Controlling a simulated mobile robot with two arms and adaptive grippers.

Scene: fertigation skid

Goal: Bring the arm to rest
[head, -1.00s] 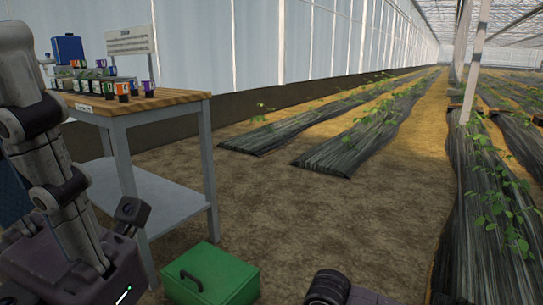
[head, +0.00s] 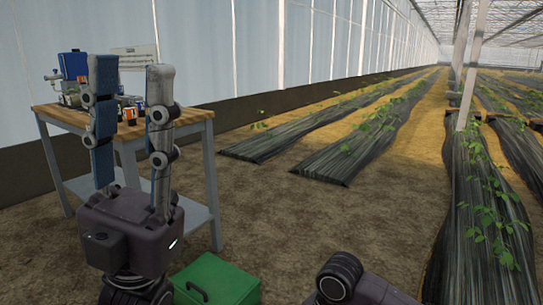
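My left gripper (head: 131,68) stands upright in the head view, its two fingers pointing up and spread wide apart. Blue pads show on the left finger. Nothing is between the fingers; the wooden-topped table (head: 190,118) and the small bottles on it show behind the gap. The gripper is in front of the table and hides part of its top and legs. My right gripper is not in view; only a dark part of my own arm shows at the bottom centre.
A green box with a black handle (head: 222,279) sits on the soil just right of my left gripper. Several small bottles (head: 128,114), a blue container (head: 73,64) and a white sign (head: 136,58) are at the table. Open soil (head: 290,220) lies to the right, before plant rows.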

